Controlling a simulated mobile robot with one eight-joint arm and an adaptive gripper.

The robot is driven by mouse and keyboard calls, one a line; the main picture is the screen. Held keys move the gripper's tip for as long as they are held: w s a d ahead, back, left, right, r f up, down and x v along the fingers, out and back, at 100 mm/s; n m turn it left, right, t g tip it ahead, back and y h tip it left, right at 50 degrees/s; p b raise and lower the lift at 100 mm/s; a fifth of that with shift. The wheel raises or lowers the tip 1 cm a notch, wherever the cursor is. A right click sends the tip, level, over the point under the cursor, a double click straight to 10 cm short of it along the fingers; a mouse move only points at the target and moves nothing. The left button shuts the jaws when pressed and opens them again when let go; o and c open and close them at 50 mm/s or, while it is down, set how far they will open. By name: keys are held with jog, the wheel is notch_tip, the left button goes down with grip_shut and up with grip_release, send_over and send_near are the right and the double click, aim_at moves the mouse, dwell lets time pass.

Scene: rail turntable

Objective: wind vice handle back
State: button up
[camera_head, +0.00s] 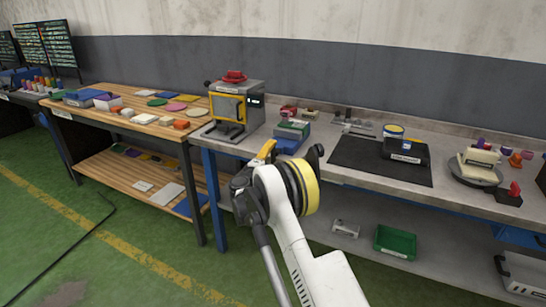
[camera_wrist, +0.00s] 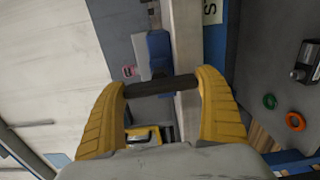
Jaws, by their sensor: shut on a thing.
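The vice (camera_head: 290,139) is a blue body with a grey top at the front edge of the grey bench, behind my gripper in the head view. In the wrist view its blue part (camera_wrist: 159,50) lies just beyond the handle. The vice handle (camera_wrist: 161,87) is a dark bar that spans crosswise between the two yellow fingers. My gripper (camera_wrist: 162,92) is shut on this bar, with a fingertip at each end. In the head view my gripper (camera_head: 267,150) is at the bench edge in front of the vice, and my arm hides the handle.
A grey machine with a yellow-framed door (camera_head: 236,107) stands left of the vice. A black mat (camera_head: 372,163) lies to the right, with a dark box and a yellow-blue tin (camera_head: 394,131). A green bin (camera_head: 395,242) sits on the lower shelf. The green floor in front is mostly clear.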

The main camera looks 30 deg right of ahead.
jog(key=n, duration=0.4)
jog(key=shift+n, duration=0.3)
jog(key=n, duration=0.3)
jog(key=shift+n, duration=0.3)
jog(key=n, duration=0.4)
jog(key=shift+n, duration=2.1)
jog(key=o, duration=1)
jog(key=v, duration=1.2)
jog(key=shift+s, duration=0.1)
